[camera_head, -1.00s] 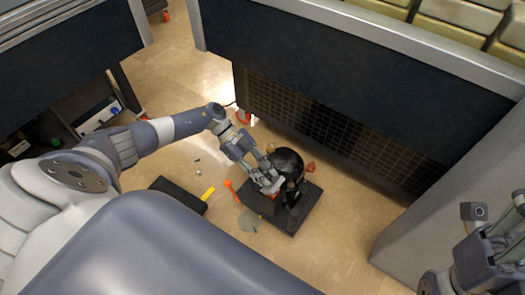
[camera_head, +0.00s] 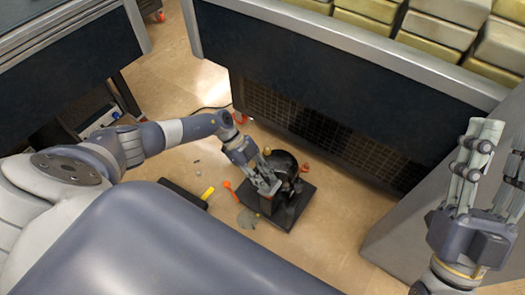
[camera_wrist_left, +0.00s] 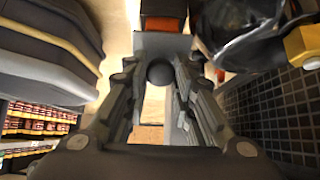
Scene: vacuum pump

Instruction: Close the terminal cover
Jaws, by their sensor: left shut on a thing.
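The vacuum pump (camera_head: 282,161) is a black rounded body on a dark square base plate (camera_head: 293,213) on the floor. My left gripper (camera_head: 270,189) is at the pump's near left side. In the left wrist view its fingers (camera_wrist_left: 160,75) close around a grey flat piece (camera_wrist_left: 160,42), which looks like the terminal cover; a dark round part shows between them. In the head view the fingers hide most of the cover, so its exact angle cannot be told. My right gripper (camera_head: 500,150) is raised at the right edge, fingers up, spread and empty.
A yellow-handled tool (camera_head: 208,193) and a dark flat case (camera_head: 183,194) lie left of the pump. A red-orange item (camera_head: 229,186) and a grey disc (camera_head: 247,218) lie beside the base plate. A dark bench with mesh panel (camera_head: 330,125) stands behind; a grey cabinet stands right.

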